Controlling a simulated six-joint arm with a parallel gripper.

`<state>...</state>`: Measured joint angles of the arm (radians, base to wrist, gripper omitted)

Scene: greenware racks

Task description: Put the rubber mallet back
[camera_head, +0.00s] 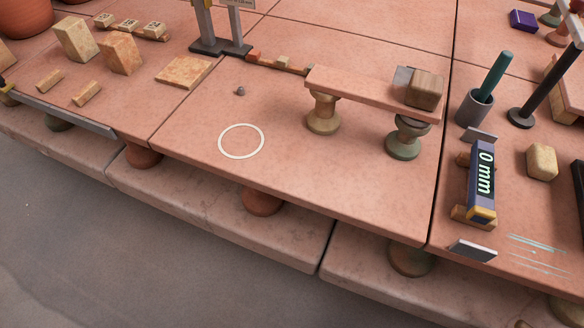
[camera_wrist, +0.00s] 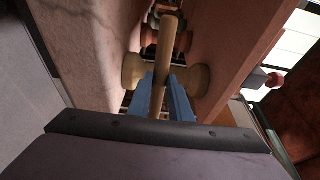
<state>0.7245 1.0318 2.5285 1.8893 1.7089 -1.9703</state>
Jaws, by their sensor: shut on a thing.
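In the wrist view, my gripper (camera_wrist: 163,95) has its blue fingers shut on a pale wooden handle (camera_wrist: 172,50), which fits the rubber mallet. Only the handle shows; no mallet head can be made out. The handle runs from between the fingers away from the camera. My gripper is in the gap between two stone slabs, in front of a pale spool-shaped prop (camera_wrist: 131,71). Whether the handle touches the prop cannot be told. Neither my gripper nor the mallet shows in the head view. There, a white ring (camera_head: 241,141) is marked on the bare middle slab (camera_head: 290,175).
A raised plank (camera_head: 355,93) on two spool props carries a brown block (camera_head: 424,90). To its right are a grey cup (camera_head: 474,108) with a green rod and a gauge reading "0 mm" (camera_head: 482,180). A lower slab (camera_head: 215,210) runs below the front edge.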

